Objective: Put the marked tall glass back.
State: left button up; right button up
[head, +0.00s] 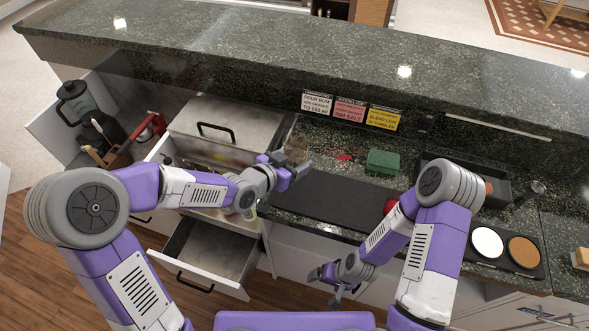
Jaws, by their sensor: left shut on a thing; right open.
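My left gripper (291,170) is shut on a clear, faintly brownish glass (297,147), at the left end of the dark counter mat. The gripper hides the lower part of the glass, so I cannot tell whether it touches the counter. No mark on it can be made out. My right gripper (337,286) is open and empty, low in front of the counter's cabinet face.
An open, empty drawer (211,251) juts out below my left arm. A lidded steel bin (217,131) stands behind that arm. A black mat (330,198), a green box (382,161), red spots (345,156) and a dark tray (459,167) are on the counter. Three signs (350,109) stand behind.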

pick_arm(q)
notch_tip(320, 180, down, 3)
jog(key=shift+f+b, duration=0.2)
jog(key=shift+b, duration=0.2)
jog(key=shift+r, duration=0.1)
jog(key=o, duration=1.3)
jog(key=shift+f, duration=0.2)
jog(key=shift+c, duration=0.2)
jog(key=shift+r, duration=0.15)
